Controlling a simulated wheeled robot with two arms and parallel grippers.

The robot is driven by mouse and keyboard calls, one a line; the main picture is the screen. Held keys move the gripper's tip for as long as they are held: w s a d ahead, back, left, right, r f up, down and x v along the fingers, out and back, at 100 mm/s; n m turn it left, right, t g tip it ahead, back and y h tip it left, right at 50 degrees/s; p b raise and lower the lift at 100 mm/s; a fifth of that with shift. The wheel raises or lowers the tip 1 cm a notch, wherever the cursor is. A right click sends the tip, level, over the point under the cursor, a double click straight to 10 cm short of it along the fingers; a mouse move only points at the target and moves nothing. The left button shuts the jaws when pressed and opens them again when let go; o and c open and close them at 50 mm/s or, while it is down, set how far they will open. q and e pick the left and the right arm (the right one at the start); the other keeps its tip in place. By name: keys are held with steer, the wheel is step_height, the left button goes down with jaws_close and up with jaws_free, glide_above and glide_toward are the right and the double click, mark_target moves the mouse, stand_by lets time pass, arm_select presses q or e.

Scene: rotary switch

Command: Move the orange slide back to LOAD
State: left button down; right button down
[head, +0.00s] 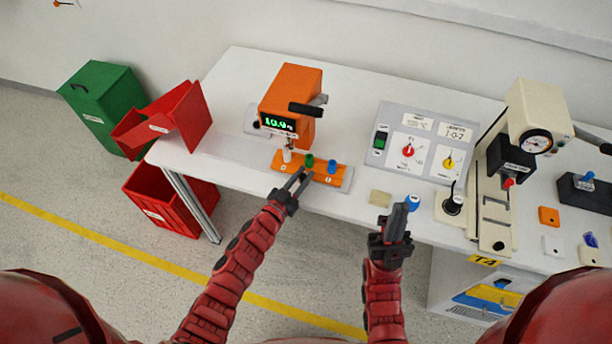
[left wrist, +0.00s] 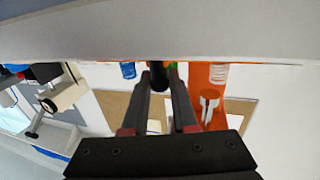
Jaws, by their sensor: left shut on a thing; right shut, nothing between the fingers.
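The orange slide (head: 322,177) lies at the foot of an orange tester (head: 292,85) with a lit green display. A white piece, a green piece (head: 309,160) and a blue piece (head: 332,166) stand along it. My left gripper (head: 299,179) is at the slide's front edge. In the left wrist view my left gripper (left wrist: 160,80) is shut on a small black knob (left wrist: 158,73), with the green piece just behind it. The LOAD mark is too small to read. My right gripper (head: 397,212) is shut and empty at the table's front edge.
A panel (head: 385,150) with red and yellow rotary knobs stands right of the tester. A beige gauge press (head: 487,205) is further right. Red bins (head: 160,207) stand at the left.

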arm_select(q)
steer(key=w+a, duration=0.1)
steer(key=a, duration=0.2)
steer(key=w+a, duration=0.1)
steer(key=a, duration=0.3)
steer(key=w+a, duration=0.2)
steer(key=a, duration=0.2)
steer(key=shift+a+p, duration=0.15)
steer(key=shift+p, duration=0.25)
steer(key=w+a+b, duration=0.1)
steer(key=a, duration=0.2)
steer(key=w+a+b, duration=0.1)
steer(key=a, duration=0.2)
steer(key=a+b, duration=0.1)
steer(key=a, duration=0.2)
steer(key=shift+w+a+b, duration=0.25)
steer(key=shift+w+b, duration=0.15)
steer(key=shift+a, duration=0.1)
steer(key=shift+r, duration=0.1)
steer(key=c, duration=1.1)
jaws_free()
steer(key=o, duration=0.4)
steer(key=shift+a, duration=0.15)
steer(key=shift+s, duration=0.1)
